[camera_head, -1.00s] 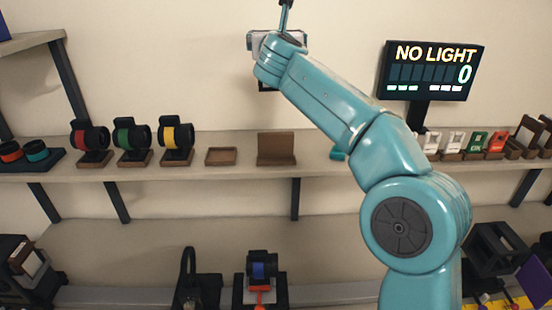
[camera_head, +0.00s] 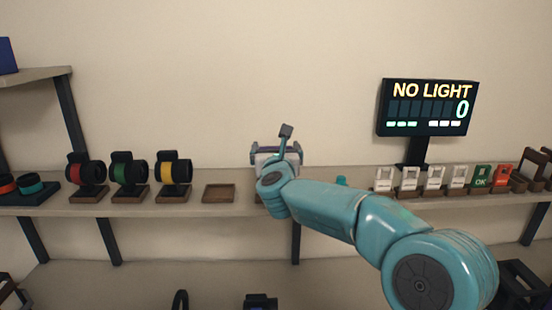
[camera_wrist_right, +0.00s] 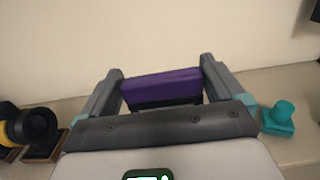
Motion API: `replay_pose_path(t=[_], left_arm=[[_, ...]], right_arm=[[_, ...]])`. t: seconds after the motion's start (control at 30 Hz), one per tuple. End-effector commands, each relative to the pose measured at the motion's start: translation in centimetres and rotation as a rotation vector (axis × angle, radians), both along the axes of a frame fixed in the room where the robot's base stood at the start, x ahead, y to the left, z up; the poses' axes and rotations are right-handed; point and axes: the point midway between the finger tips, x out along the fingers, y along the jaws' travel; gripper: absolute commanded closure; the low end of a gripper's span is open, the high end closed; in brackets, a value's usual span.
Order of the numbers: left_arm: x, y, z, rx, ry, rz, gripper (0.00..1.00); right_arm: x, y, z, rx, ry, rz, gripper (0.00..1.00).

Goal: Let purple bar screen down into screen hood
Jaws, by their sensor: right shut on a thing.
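My right gripper (camera_head: 275,152) is in front of the back shelf, and its arm comes in from the lower right. In the right wrist view its two grey fingers (camera_wrist_right: 158,83) are shut on the purple bar screen (camera_wrist_right: 160,86), which lies across between them. A dark strip shows under the purple edge. In the head view the gripper and arm mostly hide the screen. I cannot make out the screen hood for sure; the spot on the shelf behind my gripper is covered. My left gripper is not in view.
On the shelf, lenses with red, green and yellow rings (camera_head: 174,172) and an empty brown tray (camera_head: 219,193) stand to the left. A turquoise knob (camera_wrist_right: 280,115) is just right of the gripper. Several cards (camera_head: 435,180) and a NO LIGHT display (camera_head: 428,108) are farther right.

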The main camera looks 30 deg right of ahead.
Motion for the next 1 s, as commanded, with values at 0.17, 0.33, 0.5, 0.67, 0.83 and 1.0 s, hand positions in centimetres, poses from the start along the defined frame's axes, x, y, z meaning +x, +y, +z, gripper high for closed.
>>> replay_pose_path(t=[0.17,0.33,0.5,0.67,0.83,1.0], left_arm=[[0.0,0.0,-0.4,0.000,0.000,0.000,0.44],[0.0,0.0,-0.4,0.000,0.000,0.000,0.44],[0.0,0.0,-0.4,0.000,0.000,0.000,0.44],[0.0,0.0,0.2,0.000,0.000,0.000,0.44],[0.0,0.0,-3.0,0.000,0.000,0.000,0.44],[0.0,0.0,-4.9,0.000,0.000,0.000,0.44]], right_arm=[[0.0,-0.1,-1.4,-0.001,0.001,-0.002,0.62],[0.0,0.0,-1.4,0.001,0.001,-0.001,0.00],[0.0,0.0,-1.3,0.000,0.000,-0.001,0.00],[-0.1,0.0,-1.6,0.000,0.001,-0.001,0.00],[-3.1,2.1,-2.1,0.002,-0.007,0.002,0.00],[-7.0,4.6,-1.5,0.000,-0.005,0.002,0.00]])
